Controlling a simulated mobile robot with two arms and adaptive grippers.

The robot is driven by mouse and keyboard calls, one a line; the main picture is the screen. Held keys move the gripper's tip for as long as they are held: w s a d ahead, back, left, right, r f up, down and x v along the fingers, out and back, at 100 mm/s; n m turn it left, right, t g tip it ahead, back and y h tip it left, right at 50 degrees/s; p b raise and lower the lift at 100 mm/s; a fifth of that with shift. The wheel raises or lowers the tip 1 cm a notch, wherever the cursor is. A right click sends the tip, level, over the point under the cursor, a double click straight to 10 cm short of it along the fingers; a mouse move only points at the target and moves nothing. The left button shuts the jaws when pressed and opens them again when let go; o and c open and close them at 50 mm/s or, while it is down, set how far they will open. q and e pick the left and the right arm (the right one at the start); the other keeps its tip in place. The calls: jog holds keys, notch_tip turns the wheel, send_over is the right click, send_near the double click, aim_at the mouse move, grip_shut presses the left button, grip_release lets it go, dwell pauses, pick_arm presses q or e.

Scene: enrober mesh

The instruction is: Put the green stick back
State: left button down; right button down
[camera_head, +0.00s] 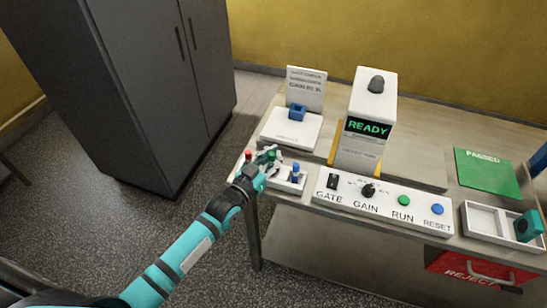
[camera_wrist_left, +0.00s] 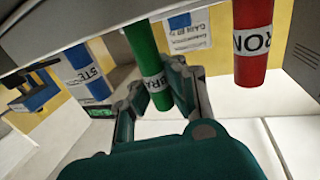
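The green stick (camera_head: 271,155) is at the small white rack (camera_head: 287,187), between the red stick (camera_head: 248,156) and the blue stick (camera_head: 295,172). In the left wrist view the green stick (camera_wrist_left: 146,50) is upright in line with the others, with a black-lettered label partly covered. My left gripper (camera_head: 264,164) reaches the rack from the front. Its fingers (camera_wrist_left: 155,88) are on both sides of the green stick and appear closed on it. The stick's lower end and its slot are hidden, so I cannot tell how deep it sits. My right gripper is not in view.
Behind the rack is a white plate with a blue block (camera_head: 297,112) and a sign. To the right stand the READY display tower (camera_head: 368,110) and control panel (camera_head: 385,203), then a divided tray (camera_head: 483,218), green PASSED mat (camera_head: 486,172) and red REJECT drawer (camera_head: 470,267).

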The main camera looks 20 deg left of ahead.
pick_arm(q)
jog(key=shift+f, duration=0.85)
jog(key=shift+a, duration=0.1)
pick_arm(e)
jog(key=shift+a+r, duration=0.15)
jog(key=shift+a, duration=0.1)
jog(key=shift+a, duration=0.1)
pick_arm(q)
jog(key=shift+f, duration=0.2)
jog(key=c, duration=1.5)
grip_release()
jog(key=shift+r, duration=0.1)
